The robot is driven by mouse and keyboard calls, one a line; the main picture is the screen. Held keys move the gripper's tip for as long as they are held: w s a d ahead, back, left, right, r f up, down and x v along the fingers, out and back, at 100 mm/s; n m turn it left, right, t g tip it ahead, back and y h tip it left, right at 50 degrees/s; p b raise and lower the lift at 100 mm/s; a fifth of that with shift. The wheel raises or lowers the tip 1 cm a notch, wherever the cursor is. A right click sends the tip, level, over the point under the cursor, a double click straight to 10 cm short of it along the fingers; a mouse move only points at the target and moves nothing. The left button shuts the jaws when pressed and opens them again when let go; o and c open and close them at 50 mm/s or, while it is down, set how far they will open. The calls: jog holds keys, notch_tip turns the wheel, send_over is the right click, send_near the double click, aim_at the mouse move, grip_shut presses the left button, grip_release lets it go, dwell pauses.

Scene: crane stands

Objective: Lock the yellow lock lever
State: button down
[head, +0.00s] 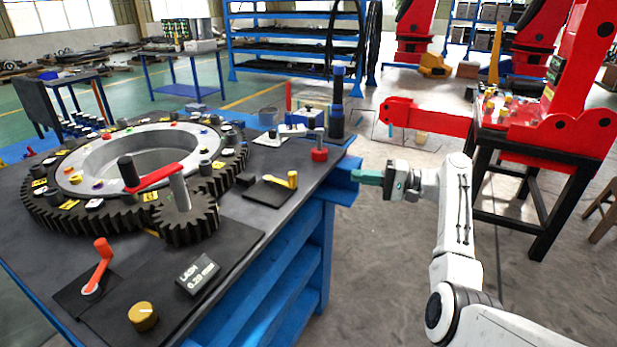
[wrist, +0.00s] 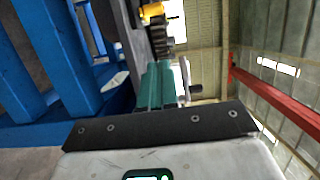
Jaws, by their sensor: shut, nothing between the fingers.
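The yellow lock lever (head: 291,180) sits on a small black plate (head: 268,194) near the right edge of the dark tabletop. Its arm lies low and roughly level, with a short upright yellow handle at its right end. My gripper (head: 358,177) is to the right of the lever, past the table edge, pointing left and apart from it. Its teal fingers are shut and empty; they also show in the wrist view (wrist: 157,85). A yellow piece (wrist: 152,12) shows at the top of the wrist view beyond the fingertips; I cannot tell for sure that it is the lever.
A small gear with a red crank (head: 155,177) stands left of the lever beside a large ring gear (head: 45,207). A red knob (head: 319,153) stands behind the lever. An orange-red lever (head: 101,262), a display (head: 197,274) and a brass knob (head: 143,316) are nearer.

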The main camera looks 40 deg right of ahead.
jog(key=s+a+p+x, duration=0.1)
jog(key=a+x, duration=0.1)
jog(key=x, duration=1)
jog(key=shift+a, duration=0.45)
jog(key=shift+a+p, duration=0.1)
jog(key=shift+p, duration=0.25)
jog(key=shift+s+a+m+t+h+p, duration=0.25)
jog(key=shift+m+h+p, duration=0.2)
jog(key=shift+p, duration=0.25)
jog(key=shift+a+h+p, duration=0.25)
jog(key=shift+h+p, duration=0.1)
jog(key=shift+p, duration=0.15)
